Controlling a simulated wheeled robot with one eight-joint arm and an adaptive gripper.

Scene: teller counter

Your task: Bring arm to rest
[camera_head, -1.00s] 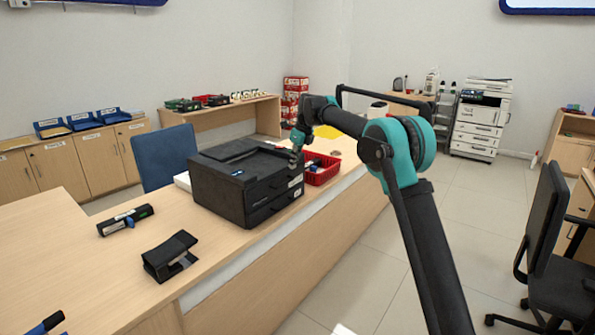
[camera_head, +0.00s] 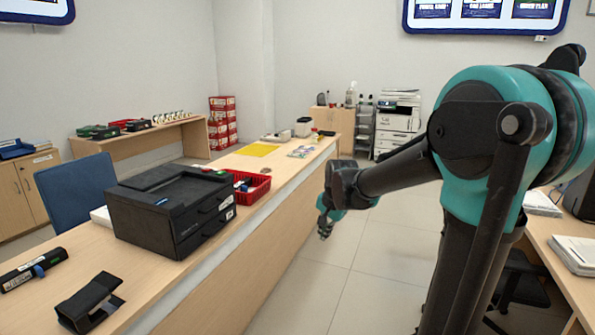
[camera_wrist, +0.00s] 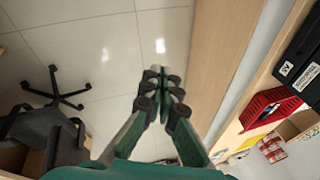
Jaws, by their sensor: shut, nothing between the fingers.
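My gripper (camera_head: 326,224) hangs over the aisle in the head view, to the right of the teller counter (camera_head: 215,290) and apart from it. My teal and black arm fills the right side of that view, with its forearm bent toward the left. In the wrist view my gripper (camera_wrist: 163,75) is shut and empty, its fingertips together above the tiled floor. The counter's wooden front panel (camera_wrist: 222,50) runs just to its right there.
A black printer (camera_head: 170,205), a red basket (camera_head: 250,188) and a black stand (camera_head: 90,303) are on the counter. A desk (camera_head: 560,262) stands at the right. A chair base (camera_wrist: 55,95) shows left of my gripper in the wrist view. The floor (camera_head: 365,265) between is clear.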

